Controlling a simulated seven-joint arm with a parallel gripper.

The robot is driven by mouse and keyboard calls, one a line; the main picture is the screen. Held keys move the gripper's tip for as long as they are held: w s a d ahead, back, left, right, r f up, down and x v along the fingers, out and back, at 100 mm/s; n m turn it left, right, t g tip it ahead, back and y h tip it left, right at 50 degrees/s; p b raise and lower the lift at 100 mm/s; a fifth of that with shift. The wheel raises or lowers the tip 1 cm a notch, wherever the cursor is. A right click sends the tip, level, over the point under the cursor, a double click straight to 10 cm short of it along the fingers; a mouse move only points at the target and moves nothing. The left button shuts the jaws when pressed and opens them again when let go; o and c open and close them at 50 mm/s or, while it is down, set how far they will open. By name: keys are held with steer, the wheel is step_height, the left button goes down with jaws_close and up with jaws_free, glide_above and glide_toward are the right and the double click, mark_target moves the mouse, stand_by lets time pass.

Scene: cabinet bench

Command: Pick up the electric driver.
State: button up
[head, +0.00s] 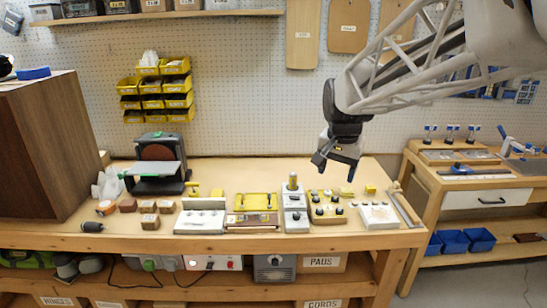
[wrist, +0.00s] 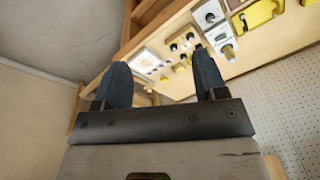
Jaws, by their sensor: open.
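My gripper (head: 335,168) hangs above the right half of the bench, pointing down. Its two dark fingers stand apart with nothing between them; they also show in the wrist view (wrist: 163,78). I cannot surely pick out the electric driver. A small dark cylindrical item (head: 92,227) lies at the bench's front left edge and may be it, but it is too small to tell. It is far to the left of my gripper and does not show in the wrist view.
The wooden bench (head: 375,170) holds a disc sander (head: 160,165), several small brown blocks (head: 150,222), a white panel (head: 200,221), a grey post fixture (head: 295,217) and a white knobbed board (head: 378,216). A brown cabinet (head: 50,150) stands left. Yellow bins (head: 157,90) hang behind.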

steer(key=w+a+f+m, duration=0.1)
steer(key=w+f+m, duration=0.15)
steer(key=w, duration=1.05)
steer(key=m+g, duration=0.2)
steer(key=m, duration=0.5)
glide_above(293, 173)
steer(key=f, duration=1.2)
steer(key=s+f, duration=0.1)
steer(key=f, duration=0.5)
steer(key=shift+w+f, duration=0.35)
steer(key=shift+f, duration=0.05)
steer(key=shift+f, duration=1.25)
steer(key=shift+f, duration=2.65)
